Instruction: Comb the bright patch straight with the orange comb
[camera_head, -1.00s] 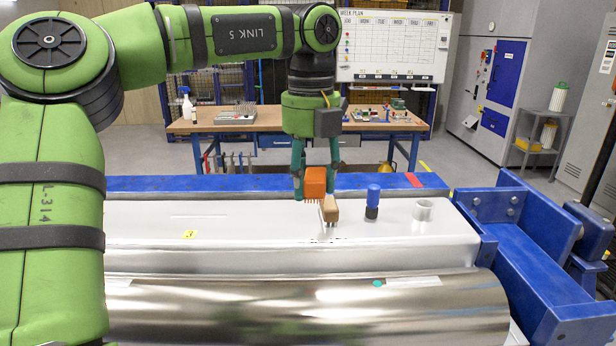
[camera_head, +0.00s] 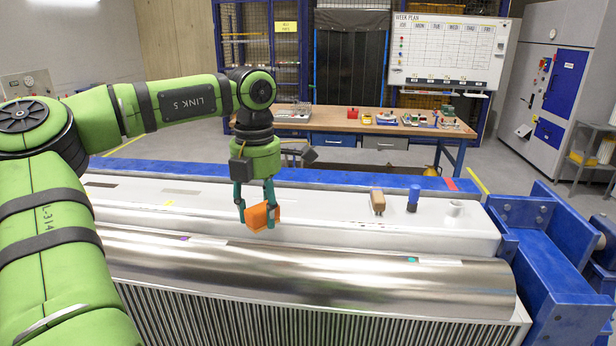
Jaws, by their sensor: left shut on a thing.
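The orange comb (camera_head: 262,216) is held in my left gripper (camera_head: 256,211), whose two teal fingers are shut on it. The comb is turned at an angle and appears to hang above the front edge of the white ledge, near the shiny metal drum (camera_head: 350,268). I cannot tell whether it touches anything, and its teeth are not clear. A pale patch (camera_head: 213,241) lies on the drum to the lower left of the comb, beside a purple dot (camera_head: 184,238). Another pale patch (camera_head: 447,263) lies far right, beside a teal dot (camera_head: 412,259). My right gripper is not in view.
On the ledge (camera_head: 330,220) to the right stand a wooden brush (camera_head: 377,202), a blue-capped bottle (camera_head: 413,199) and a white cup (camera_head: 455,208). A blue frame (camera_head: 555,262) bounds the right end. A ribbed front (camera_head: 250,318) lies below the drum. The ledge between comb and brush is clear.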

